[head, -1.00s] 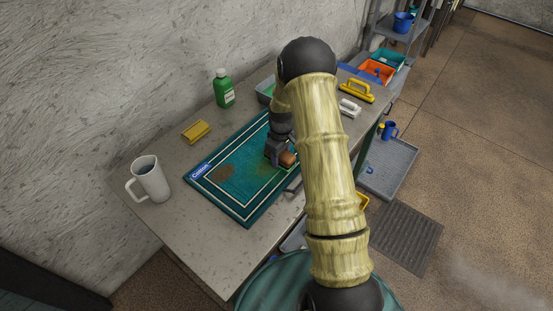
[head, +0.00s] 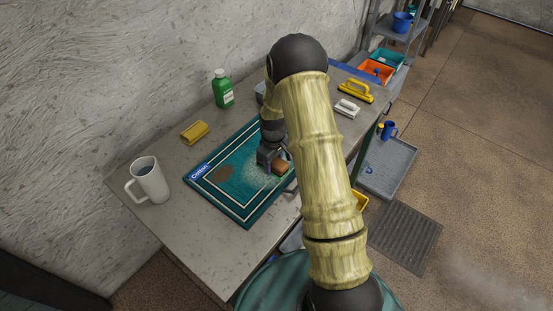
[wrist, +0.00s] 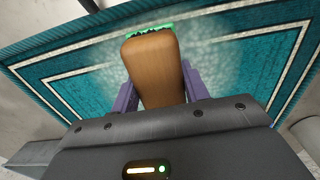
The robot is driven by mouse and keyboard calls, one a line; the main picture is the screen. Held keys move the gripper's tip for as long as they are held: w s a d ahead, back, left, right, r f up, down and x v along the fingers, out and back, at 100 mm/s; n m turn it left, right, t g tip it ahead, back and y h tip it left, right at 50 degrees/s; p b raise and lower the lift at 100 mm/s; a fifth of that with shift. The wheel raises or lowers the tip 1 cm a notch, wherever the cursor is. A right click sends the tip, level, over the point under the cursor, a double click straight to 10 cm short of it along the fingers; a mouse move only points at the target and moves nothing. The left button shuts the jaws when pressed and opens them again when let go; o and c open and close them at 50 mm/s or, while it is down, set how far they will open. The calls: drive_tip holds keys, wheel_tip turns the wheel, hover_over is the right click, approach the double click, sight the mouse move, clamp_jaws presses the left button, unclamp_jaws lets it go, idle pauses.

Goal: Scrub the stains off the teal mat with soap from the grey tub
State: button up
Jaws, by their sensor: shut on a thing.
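The teal mat (head: 229,199) lies on the grey table with a white border line and a label at its left end. A brown stain (head: 224,173) shows on its left part. Whitish suds (head: 256,179) spread over the mat around my gripper (head: 272,163). My gripper is shut on a scrubbing brush with a brown wooden back (wrist: 153,65); its green and dark bristle edge shows at the far end in the wrist view. The brush is down at the mat; exact contact is hidden. The grey tub (head: 261,92) is mostly hidden behind my arm.
A green bottle (head: 222,90), a yellow sponge (head: 194,132) and a white pitcher (head: 149,181) stand around the mat's left and back. A white-handled brush (head: 347,108) and a yellow-handled tool (head: 356,92) lie at the table's right end.

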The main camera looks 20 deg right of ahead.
sight(266, 176)
drive_tip(key=shift+s+a+f, duration=0.1)
drive_tip(key=shift+s+a, duration=0.55)
drive_tip(key=shift+a, duration=0.3)
drive_tip(key=shift+s+a, duration=0.5)
drive_tip(key=shift+a, duration=0.35)
drive_tip(key=shift+d, duration=0.1)
drive_tip(key=shift+w+d, duration=0.55)
drive_tip(key=shift+d, duration=0.35)
drive_tip(key=shift+w+d, duration=0.55)
drive_tip(key=shift+d, duration=0.35)
drive_tip(key=shift+w+d, duration=0.6)
drive_tip(key=shift+d, duration=0.3)
drive_tip(key=shift+w+d, duration=0.55)
drive_tip(key=shift+d, duration=0.3)
drive_tip(key=shift+a, duration=0.1)
